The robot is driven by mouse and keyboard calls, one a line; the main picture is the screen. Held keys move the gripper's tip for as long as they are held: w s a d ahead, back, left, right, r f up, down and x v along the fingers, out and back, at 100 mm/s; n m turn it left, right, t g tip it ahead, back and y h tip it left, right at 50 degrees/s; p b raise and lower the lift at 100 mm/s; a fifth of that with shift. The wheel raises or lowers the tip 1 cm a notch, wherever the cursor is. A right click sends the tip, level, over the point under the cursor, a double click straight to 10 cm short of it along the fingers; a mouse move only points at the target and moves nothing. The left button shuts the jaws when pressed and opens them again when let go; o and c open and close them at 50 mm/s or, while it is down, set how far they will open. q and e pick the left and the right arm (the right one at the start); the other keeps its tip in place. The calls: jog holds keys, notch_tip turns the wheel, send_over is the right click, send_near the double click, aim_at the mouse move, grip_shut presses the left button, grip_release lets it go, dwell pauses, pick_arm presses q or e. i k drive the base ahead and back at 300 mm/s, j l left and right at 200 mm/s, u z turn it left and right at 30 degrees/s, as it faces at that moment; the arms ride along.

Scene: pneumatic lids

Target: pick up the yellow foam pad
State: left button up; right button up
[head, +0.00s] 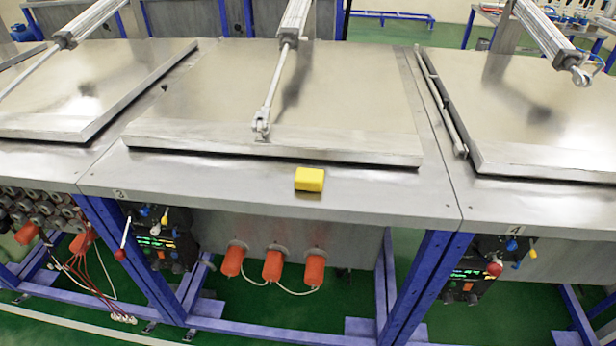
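The yellow foam pad (309,179) is a small block lying on the bare front ledge (380,196) of the middle metal station in the head view. It sits just in front of the front edge of the middle closed lid (270,100), a little apart from it. Nothing covers the pad. Neither of my grippers shows in the head view.
Pneumatic cylinders reach over the lids; the middle rod (272,98) meets its lid left of the pad. A right lid (550,120) and a left lid (85,90) flank it. Below the ledge are orange connectors (272,265) and a control panel (160,245). The ledge beside the pad is clear.

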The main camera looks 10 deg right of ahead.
aim_at(310, 180)
jog(key=k+l, duration=0.35)
jog(key=k, duration=0.15)
jog(key=k+l, duration=0.7)
jog(key=k, duration=0.25)
